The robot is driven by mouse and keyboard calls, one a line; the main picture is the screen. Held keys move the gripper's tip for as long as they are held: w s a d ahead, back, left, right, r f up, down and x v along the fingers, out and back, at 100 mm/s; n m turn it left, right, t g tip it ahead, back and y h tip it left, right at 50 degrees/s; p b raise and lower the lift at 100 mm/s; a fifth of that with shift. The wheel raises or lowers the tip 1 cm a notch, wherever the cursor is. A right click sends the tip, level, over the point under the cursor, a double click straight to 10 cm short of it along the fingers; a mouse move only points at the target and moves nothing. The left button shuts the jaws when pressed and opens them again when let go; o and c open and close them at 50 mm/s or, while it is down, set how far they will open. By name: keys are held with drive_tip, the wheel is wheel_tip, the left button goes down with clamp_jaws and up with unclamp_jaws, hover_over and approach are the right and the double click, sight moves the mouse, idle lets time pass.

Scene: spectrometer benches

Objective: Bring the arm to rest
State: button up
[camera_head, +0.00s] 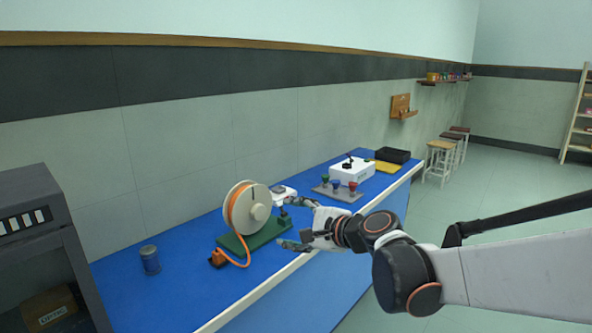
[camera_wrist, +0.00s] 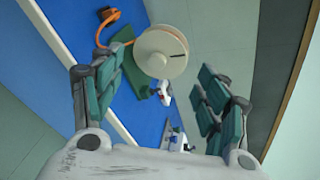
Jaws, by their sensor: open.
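My gripper (camera_head: 290,222) is above the front part of the blue bench (camera_head: 190,270), with my arm reaching in from the right. In the wrist view my gripper (camera_wrist: 165,95) has its two jointed fingers spread wide, with nothing held between them. A cream reel (camera_head: 248,208) with an orange cable stands on a green base (camera_head: 255,235), just left of my gripper. In the wrist view the reel (camera_wrist: 161,51) shows beyond the fingertips, apart from them.
A grey-blue can (camera_head: 150,260) stands on the bench at left, beside a dark cabinet (camera_head: 40,240). Further along are a grey plate (camera_head: 338,192) with coloured knobs, a white box (camera_head: 352,168) and a black tray (camera_head: 393,155). Open floor (camera_head: 500,170) lies right of the bench.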

drive_tip(key=s+d+f+n+g+h, duration=0.1)
drive_tip(key=s+d+f+n+h, duration=0.1)
drive_tip(key=s+d+n, duration=0.3)
drive_tip(key=s+d+f+n+g+h, duration=0.1)
drive_tip(key=s+d+f+n+h, duration=0.2)
drive_tip(key=s+d, duration=0.5)
drive_tip(key=s+d+f+n+g+h, duration=0.1)
drive_tip(key=s+d+f+n+h, duration=0.2)
drive_tip(key=s+d+n, duration=0.4)
drive_tip(key=s+h, duration=0.1)
drive_tip(key=s, duration=0.7)
drive_tip(key=shift+s+d+g+h, duration=0.15)
drive_tip(key=shift+d+g+h, duration=0.15)
drive_tip(key=shift+h, duration=0.1)
